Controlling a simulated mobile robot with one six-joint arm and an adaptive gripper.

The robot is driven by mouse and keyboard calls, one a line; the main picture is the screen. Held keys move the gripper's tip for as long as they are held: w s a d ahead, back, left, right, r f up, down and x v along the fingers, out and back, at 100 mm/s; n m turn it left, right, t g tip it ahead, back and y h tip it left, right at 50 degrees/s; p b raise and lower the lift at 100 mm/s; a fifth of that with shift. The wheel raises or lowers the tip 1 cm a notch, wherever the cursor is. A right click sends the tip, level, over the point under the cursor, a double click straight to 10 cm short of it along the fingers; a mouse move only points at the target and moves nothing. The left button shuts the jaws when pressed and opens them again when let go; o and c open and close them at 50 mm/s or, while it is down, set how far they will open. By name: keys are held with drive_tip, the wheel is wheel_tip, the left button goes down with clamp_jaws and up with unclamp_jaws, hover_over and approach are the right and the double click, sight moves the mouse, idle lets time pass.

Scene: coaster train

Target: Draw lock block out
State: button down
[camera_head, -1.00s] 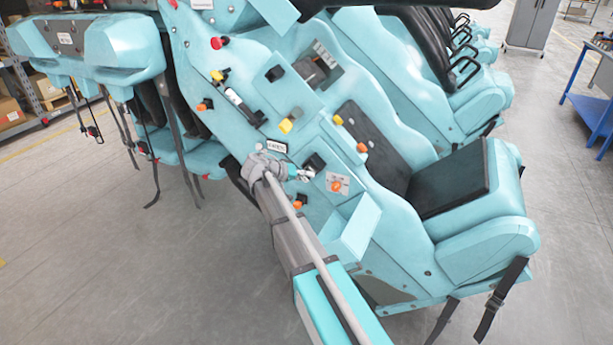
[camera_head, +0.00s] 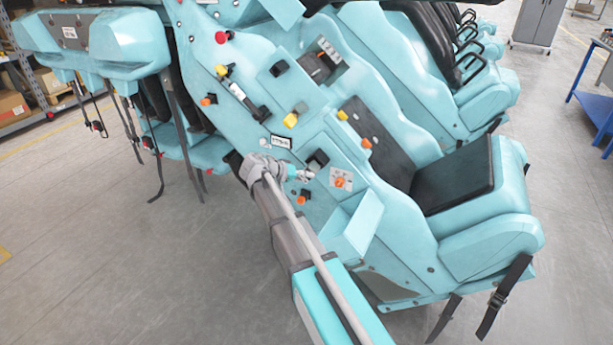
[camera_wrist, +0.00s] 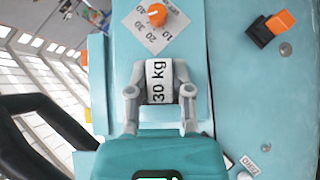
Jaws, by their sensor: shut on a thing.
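An orange dial knob (camera_wrist: 157,14) on a numbered plate sits just beyond the block. A black and orange switch (camera_wrist: 269,27) is to the right. A black padded seat (camera_head: 455,178) stands to the right. Open floor (camera_head: 150,270) lies at the lower left.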

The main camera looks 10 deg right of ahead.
drive_tip(key=shift+s+a, duration=0.15)
drive_tip(key=shift+s, duration=0.05)
drive_tip(key=shift+s+a, duration=0.2)
drive_tip(key=shift+s, duration=0.1)
drive_tip(key=shift+s+a, duration=0.35)
drive_tip(key=shift+s, duration=0.15)
idle(0.3)
drive_tip(key=shift+s+a, duration=0.85)
drive_tip(key=shift+s, duration=0.35)
drive_tip(key=shift+s+a, duration=0.85)
drive_tip(key=shift+s, duration=0.3)
